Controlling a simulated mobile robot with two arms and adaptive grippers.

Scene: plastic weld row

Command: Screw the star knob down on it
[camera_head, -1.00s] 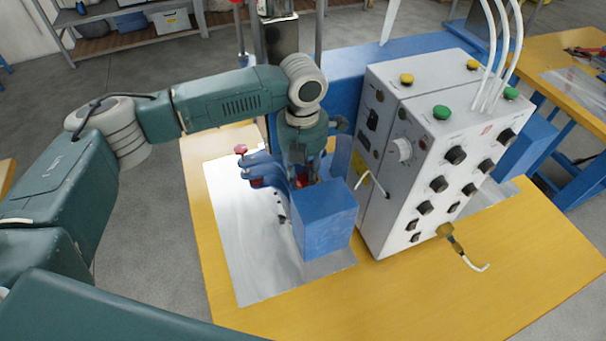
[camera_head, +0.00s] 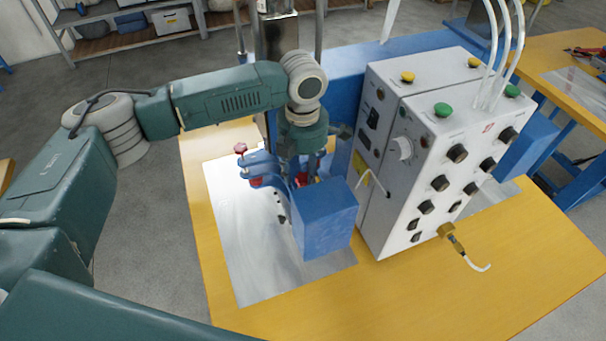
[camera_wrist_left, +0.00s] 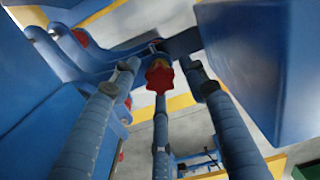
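A red star knob (camera_wrist_left: 160,76) shows in the left wrist view, with a yellow part just behind it. My left gripper (camera_head: 303,178) points down between the blue clamp arms (camera_head: 262,168) and a blue block (camera_head: 325,218). In the left wrist view its fingers (camera_wrist_left: 160,80) stand spread around the knob, with gaps visible beside it. I see no clear contact with the knob. In the head view, the gripper and blue block largely hide the knob; some red shows by the fingertips. My right gripper is not in view.
A white control box (camera_head: 385,190) with knobs and buttons stands close right of the gripper. A smaller red knob (camera_head: 241,148) sits on the clamp arms' left side. A metal plate (camera_head: 245,270) lies on the yellow table (camera_head: 400,310), whose front is mostly clear.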

